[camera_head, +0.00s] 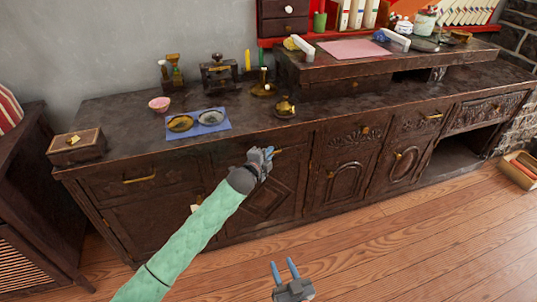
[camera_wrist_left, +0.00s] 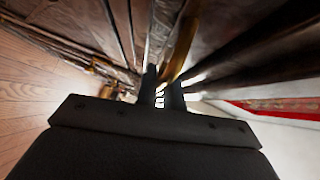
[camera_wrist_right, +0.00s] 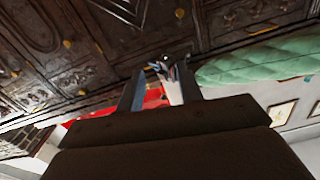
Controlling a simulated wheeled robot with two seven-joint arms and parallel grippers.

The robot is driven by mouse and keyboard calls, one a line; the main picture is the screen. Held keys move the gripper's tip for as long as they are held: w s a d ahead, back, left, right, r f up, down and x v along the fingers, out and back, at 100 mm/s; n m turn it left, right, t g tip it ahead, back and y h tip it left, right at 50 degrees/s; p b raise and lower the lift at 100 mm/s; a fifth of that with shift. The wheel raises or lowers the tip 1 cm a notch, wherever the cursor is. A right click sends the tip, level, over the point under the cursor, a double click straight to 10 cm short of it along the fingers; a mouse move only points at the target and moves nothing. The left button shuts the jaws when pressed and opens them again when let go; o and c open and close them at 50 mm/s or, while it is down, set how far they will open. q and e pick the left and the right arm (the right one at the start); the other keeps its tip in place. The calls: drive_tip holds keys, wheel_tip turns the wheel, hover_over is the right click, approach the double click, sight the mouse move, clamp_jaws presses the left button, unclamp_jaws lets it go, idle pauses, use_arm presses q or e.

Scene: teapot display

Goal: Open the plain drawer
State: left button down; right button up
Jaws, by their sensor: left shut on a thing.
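The dark wooden sideboard (camera_head: 330,140) has a plain-fronted drawer in its middle with a brass handle (camera_head: 280,152). My left gripper (camera_head: 267,156) is at this drawer front, shut on the handle. The brass handle (camera_wrist_left: 180,50) also shows at the fingertips in the left wrist view, where the fingers (camera_wrist_left: 160,85) are close together. The hand and forearm hide part of the drawer front, which looks about flush with the cabinet. My right gripper (camera_head: 285,268) is open and empty over the floor in front, fingers apart.
Another uncarved drawer with a brass handle (camera_head: 140,178) is at the left. Carved fronts (camera_head: 355,135) are at the right. The top bears a blue cloth (camera_head: 198,124) with two dishes, a brass teapot (camera_head: 285,107) and a wooden box (camera_head: 76,147). The wooden floor (camera_head: 400,245) in front is clear.

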drive_tip(key=shift+f, duration=0.1)
